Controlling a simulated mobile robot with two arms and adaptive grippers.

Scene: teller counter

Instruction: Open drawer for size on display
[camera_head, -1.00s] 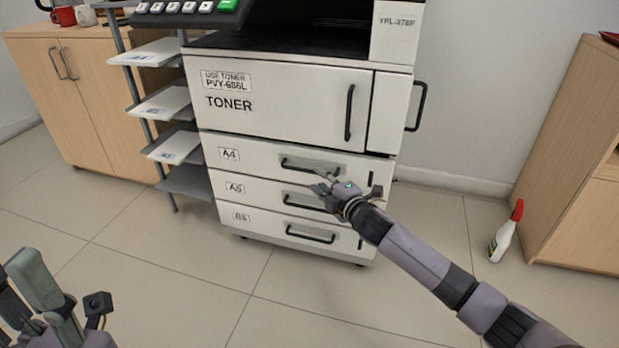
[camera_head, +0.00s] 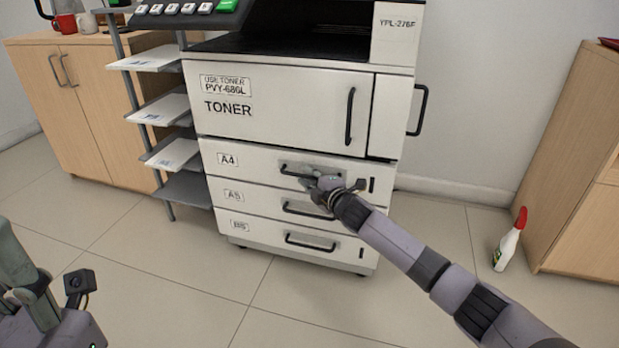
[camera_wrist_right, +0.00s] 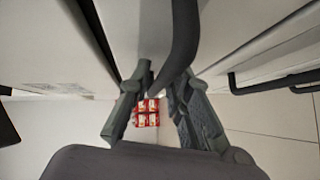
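The printer has three closed-looking drawers: A4 (camera_head: 245,165), A5 (camera_head: 255,202) and B5 (camera_head: 260,230), each with a dark bar handle. The display panel (camera_head: 180,14) is cut off at the top, and no size can be read on it. My right gripper (camera_head: 312,180) is at the A4 drawer's handle (camera_head: 294,170) and hides part of it. In the right wrist view a dark handle bar (camera_wrist_right: 183,40) runs between my gripper's two fingers (camera_wrist_right: 163,92), which stand apart with a gap. My left gripper (camera_head: 28,295) is at the lower left, partly cut off; its opening is unclear.
A toner door (camera_head: 280,110) is above the drawers. A paper rack (camera_head: 185,187) stands left of the printer, beside a wooden cabinet (camera_head: 90,110). Red-and-white items (camera_wrist_right: 147,113) show beyond my right fingers. The floor in front is clear.

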